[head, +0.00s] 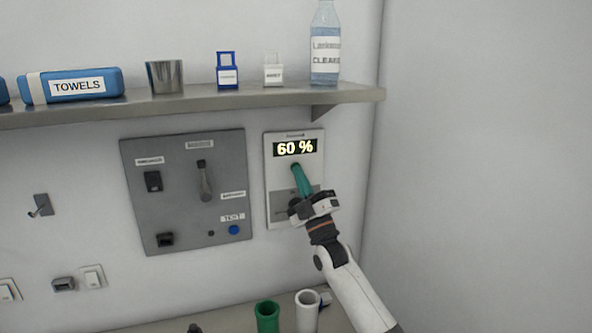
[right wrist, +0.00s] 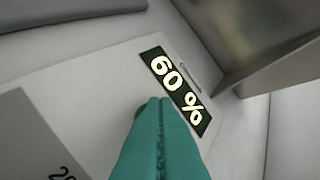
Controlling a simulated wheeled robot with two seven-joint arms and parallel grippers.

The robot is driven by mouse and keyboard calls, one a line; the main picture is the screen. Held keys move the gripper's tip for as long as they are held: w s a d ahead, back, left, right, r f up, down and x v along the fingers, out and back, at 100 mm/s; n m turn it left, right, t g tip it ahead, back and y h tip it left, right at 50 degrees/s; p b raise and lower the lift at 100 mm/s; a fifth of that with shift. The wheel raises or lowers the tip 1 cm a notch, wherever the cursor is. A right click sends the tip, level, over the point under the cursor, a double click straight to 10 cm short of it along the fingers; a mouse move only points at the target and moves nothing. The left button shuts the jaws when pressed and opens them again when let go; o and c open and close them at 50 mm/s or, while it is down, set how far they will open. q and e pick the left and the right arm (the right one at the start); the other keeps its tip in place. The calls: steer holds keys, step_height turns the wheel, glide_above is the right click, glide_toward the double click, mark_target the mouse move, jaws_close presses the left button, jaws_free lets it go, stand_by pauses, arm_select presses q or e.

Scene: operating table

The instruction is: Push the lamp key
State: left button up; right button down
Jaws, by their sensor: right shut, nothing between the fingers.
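The lamp panel (head: 282,214) is a pale upright plate on the wall, with a lit display (head: 295,148) reading "60 %". The display also shows in the right wrist view (right wrist: 177,92). My right gripper (head: 295,167) has teal fingers, shut together and empty, with the tips at the panel just below the display. I cannot tell whether the tips touch the panel. The fingers and wrist hide part of the panel's lower half, and no key is clearly visible there. In the right wrist view the shut fingers (right wrist: 160,105) point at the display's lower edge. My left gripper is out of view.
A grey control panel (head: 180,225) with switches and a blue button (head: 233,230) is left of the lamp panel. Above, a metal shelf (head: 200,104) holds towels, a cup, padlocks and a bottle. A green cup (head: 267,317) and a white cup (head: 307,312) stand below.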

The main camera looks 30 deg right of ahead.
stand_by(0.3)
steer(key=shift+s+a, duration=0.15)
steer(key=shift+s, duration=0.35)
steer(key=s+a+p, duration=0.1)
steer(key=s+p, duration=0.2)
steer(key=s, duration=0.3)
steer(key=shift+a, duration=0.2)
stand_by(0.3)
steer(key=shift+w, duration=0.1)
